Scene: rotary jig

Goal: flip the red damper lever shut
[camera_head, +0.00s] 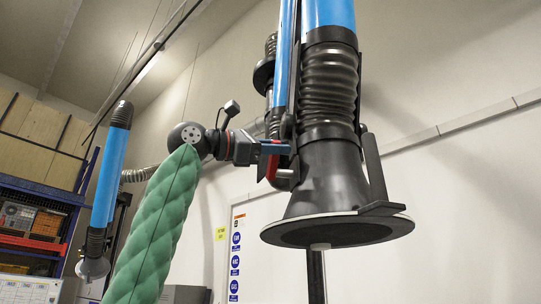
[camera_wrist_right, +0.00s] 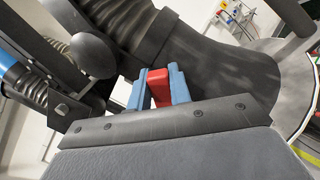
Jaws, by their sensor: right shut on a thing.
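The red damper lever (camera_head: 272,168) is at the left side of the black fume hood (camera_head: 326,180), under the ribbed black hose. My right gripper (camera_head: 276,148) reaches it from the left in the head view. In the right wrist view, the red lever (camera_wrist_right: 159,86) stands between the two blue fingertips of my right gripper (camera_wrist_right: 159,92), which is shut on it. The fingers hide part of the lever, and its exact angle is hard to tell. My left gripper is not in view.
A blue tube (camera_head: 328,14) rises above the hood. A flat round flange (camera_head: 390,228) rims the hood's bottom, with a dark bracket (camera_head: 376,175) on its right. A second blue extraction arm (camera_head: 108,178) and shelving (camera_head: 38,210) stand at the left. Space right of the hood is clear.

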